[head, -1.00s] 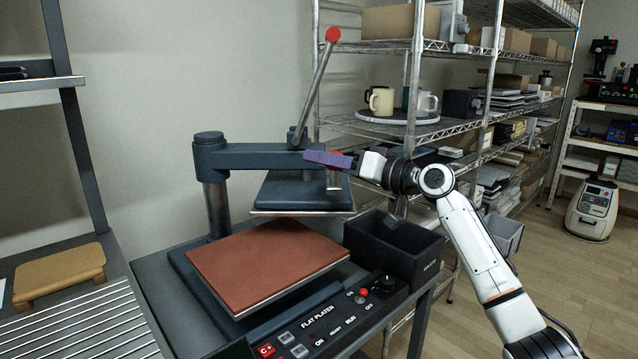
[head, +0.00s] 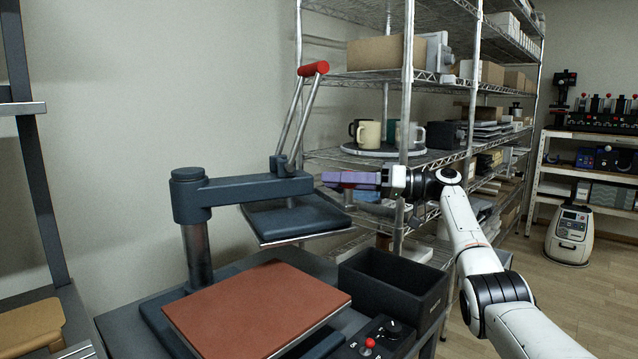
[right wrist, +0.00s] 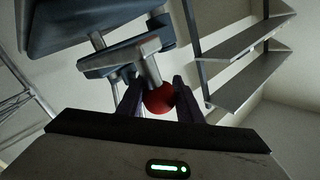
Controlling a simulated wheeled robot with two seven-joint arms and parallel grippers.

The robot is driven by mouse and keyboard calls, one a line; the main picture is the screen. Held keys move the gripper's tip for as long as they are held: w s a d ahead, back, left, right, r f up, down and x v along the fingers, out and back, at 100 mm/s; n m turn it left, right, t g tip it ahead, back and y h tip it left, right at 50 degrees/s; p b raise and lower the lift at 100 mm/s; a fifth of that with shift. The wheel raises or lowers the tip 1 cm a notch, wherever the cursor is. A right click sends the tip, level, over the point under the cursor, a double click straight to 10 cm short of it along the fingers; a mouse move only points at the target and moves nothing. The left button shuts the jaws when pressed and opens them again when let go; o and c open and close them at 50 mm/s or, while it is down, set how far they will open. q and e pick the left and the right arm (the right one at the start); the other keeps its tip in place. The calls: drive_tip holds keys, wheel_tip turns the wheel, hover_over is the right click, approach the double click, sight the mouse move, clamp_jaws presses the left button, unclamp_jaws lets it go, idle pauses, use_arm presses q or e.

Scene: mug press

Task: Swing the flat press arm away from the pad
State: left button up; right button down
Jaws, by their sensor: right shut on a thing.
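The flat press has a dark blue-grey swing arm (head: 245,191) on a metal post (head: 197,255). Its flat platen (head: 295,220) hangs under the arm, raised, beyond the far edge of the red-brown pad (head: 258,312) in the head view. A lever with a red grip (head: 313,68) stands up from the arm. My right gripper (head: 342,180), with purple fingers, is at the arm's free end. In the right wrist view it is shut on a red ball knob (right wrist: 160,98) on a short metal stem (right wrist: 149,68). My left gripper is not in view.
A black open bin (head: 393,285) stands right of the pad, below my right gripper. A control panel (head: 372,345) is at the front. Wire shelving (head: 408,120) with mugs (head: 369,133) and boxes stands close behind my gripper. A plain wall is behind the press.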

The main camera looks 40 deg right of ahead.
drive_tip(key=shift+w+a, duration=0.1)
drive_tip(key=shift+w, duration=0.05)
idle(0.3)
drive_tip(key=c, duration=1.3)
unclamp_jaws()
drive_tip(key=shift+w+a, duration=0.1)
drive_tip(key=shift+a, duration=0.05)
drive_tip(key=shift+o, duration=0.2)
drive_tip(key=shift+s+d, duration=0.45)
drive_tip(key=shift+d, duration=0.05)
drive_tip(key=v, duration=0.9)
drive_tip(key=shift+s, duration=0.15)
